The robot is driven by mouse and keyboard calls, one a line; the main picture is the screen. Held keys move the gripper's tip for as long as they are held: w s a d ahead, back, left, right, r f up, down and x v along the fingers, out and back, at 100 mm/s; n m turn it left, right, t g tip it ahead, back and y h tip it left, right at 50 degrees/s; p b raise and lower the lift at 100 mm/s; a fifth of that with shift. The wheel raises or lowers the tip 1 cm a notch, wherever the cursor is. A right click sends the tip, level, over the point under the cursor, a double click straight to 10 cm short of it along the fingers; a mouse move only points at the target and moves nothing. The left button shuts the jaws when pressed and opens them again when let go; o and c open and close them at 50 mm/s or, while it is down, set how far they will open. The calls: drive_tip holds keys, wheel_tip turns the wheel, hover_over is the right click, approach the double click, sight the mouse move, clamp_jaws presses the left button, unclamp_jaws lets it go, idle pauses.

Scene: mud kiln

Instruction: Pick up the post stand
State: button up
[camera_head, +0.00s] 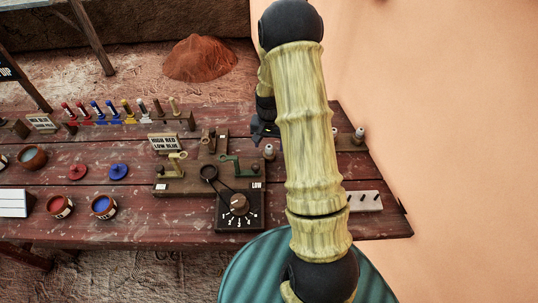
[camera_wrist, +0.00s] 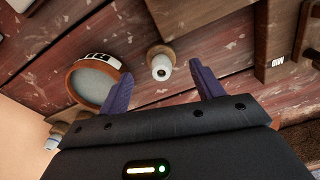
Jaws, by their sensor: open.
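A small wooden post stand with a pale, white-tipped top (camera_wrist: 160,66) shows in the wrist view, between and beyond the fingertips of my gripper (camera_wrist: 156,72). Its top faces the camera, and nothing grips it. In the head view it appears to be the small upright post (camera_head: 269,151) on the table, just left of my arm. My gripper's dark fingers (camera_head: 262,130) show just above it in that view, partly hidden by my arm. The purple fingers are open with a wide gap and hold nothing.
A round labelled bowl (camera_wrist: 96,84) sits close beside the left finger. A wooden block marked MID (camera_wrist: 277,40) stands to the right. The table (camera_head: 130,220) also carries a dial box (camera_head: 240,209), a white-tipped post (camera_head: 359,135), paint pots and a rack of coloured pegs.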

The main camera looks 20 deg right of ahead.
sight(269, 147)
drive_tip(key=shift+w+f+p, duration=0.1)
drive_tip(key=shift+f+p, duration=0.65)
drive_tip(key=shift+f, duration=1.85)
drive_tip(key=shift+c, duration=0.3)
drive_tip(key=c, duration=0.9)
